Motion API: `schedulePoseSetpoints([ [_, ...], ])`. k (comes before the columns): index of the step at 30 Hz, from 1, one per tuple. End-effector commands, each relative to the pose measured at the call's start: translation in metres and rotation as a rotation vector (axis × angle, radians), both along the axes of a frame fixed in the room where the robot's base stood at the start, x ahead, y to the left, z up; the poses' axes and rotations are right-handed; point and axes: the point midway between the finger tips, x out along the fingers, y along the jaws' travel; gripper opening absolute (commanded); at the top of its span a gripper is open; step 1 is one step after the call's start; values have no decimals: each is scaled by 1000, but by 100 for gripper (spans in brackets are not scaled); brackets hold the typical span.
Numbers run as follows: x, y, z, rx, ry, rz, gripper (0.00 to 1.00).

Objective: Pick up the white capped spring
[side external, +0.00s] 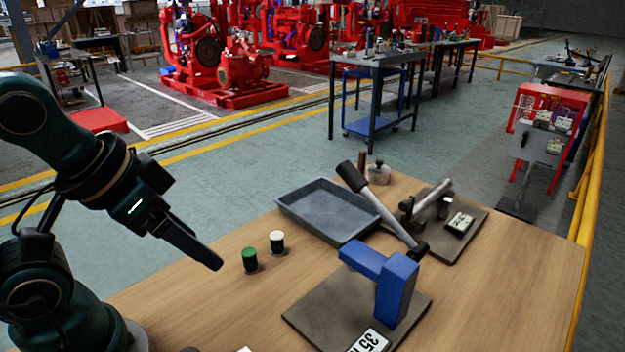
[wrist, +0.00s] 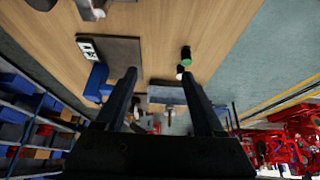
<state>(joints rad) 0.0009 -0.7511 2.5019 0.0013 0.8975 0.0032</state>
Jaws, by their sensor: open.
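The white capped spring (side external: 277,241) stands upright on the wooden table, a dark body under a white cap. The green capped spring (side external: 250,258) stands just left of it, nearer my arm. My gripper (side external: 215,262) is left of both springs and apart from them, pointing down and right, with nothing held. In the wrist view my gripper (wrist: 160,74) shows two spread fingers with a gap between them. There the white cap (wrist: 180,70) is small, close to the right finger's tip and partly hidden, beside the green capped spring (wrist: 187,54).
A grey tray (side external: 328,212) lies behind the springs. A blue clamp-like fixture (side external: 385,275) on a dark plate stands to the right, with a long-handled lever tool (side external: 375,205) behind it. A second plate (side external: 465,235) holds metal parts. The table around the springs is mostly clear.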

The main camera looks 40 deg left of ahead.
Motion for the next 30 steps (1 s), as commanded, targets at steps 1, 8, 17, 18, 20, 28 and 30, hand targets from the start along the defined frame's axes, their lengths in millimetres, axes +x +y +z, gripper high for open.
schedulePoseSetpoints([
  [1, 0, 0, 0, 0, 1, 1, 71],
  [8, 0, 0, 0, -2, 1, 4, 72],
  [17, 16, 2, 15, -22, -68, 54, 72],
  [18, 24, 3, 19, -26, -78, 71, 72],
  [20, 36, 5, 24, -33, -86, 98, 72],
  [28, 102, 23, 21, -52, -58, 226, 72],
  [30, 119, 28, 14, -54, -40, 256, 72],
])
